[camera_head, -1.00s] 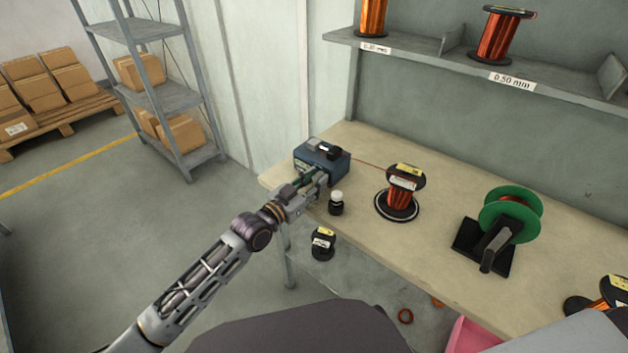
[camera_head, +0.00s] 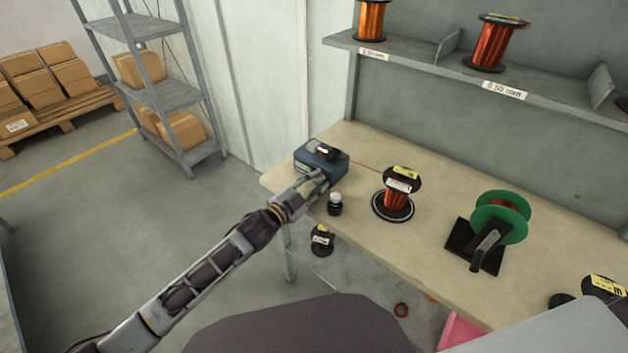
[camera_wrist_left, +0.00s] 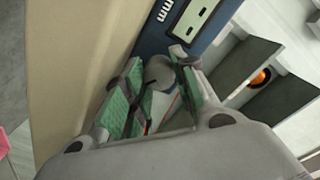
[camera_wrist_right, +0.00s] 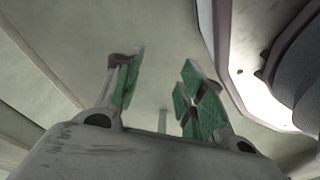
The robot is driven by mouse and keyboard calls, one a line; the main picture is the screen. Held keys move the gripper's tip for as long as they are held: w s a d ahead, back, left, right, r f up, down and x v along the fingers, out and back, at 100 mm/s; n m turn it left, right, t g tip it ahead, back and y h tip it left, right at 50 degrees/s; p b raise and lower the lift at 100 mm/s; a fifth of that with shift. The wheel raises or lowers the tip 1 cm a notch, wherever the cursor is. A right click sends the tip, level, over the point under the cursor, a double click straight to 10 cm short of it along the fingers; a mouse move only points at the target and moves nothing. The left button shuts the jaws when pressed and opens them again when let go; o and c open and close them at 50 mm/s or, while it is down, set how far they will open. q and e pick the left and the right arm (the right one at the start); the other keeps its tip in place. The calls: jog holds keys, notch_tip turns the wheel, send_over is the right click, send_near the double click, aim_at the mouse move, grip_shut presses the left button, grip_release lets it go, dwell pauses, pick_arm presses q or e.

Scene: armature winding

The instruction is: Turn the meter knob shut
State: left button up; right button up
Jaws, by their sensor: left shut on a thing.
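A round grey knob (camera_wrist_left: 160,69) sits below the display. My left gripper (camera_head: 319,182) is at the front of the meter, with its green-padded fingers on either side of the knob, shut on it. The fingers partly hide the knob. My right gripper (camera_wrist_right: 160,78) is open and empty; it is not in the head view.
A small black bottle with a white cap (camera_head: 335,203) stands close to my left gripper. A copper wire spool (camera_head: 398,195) and a green reel on a black stand (camera_head: 497,222) are further right. A shelf (camera_head: 420,68) with spools is above the bench.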

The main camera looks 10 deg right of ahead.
pick_arm(q)
jog(key=shift+m+p, duration=0.4)
jog(key=shift+m, duration=0.6)
pick_arm(e)
jog(key=shift+s+d+f, duration=0.7)
jog(key=shift+s+f, duration=0.1)
jog(key=shift+f, duration=0.15)
pick_arm(q)
jog(key=o, duration=0.8)
jog(key=shift+f+n+b, duration=0.1)
jog(key=shift+n+b, duration=0.2)
jog(key=shift+n, duration=0.2)
pick_arm(e)
jog(key=shift+f, duration=0.25)
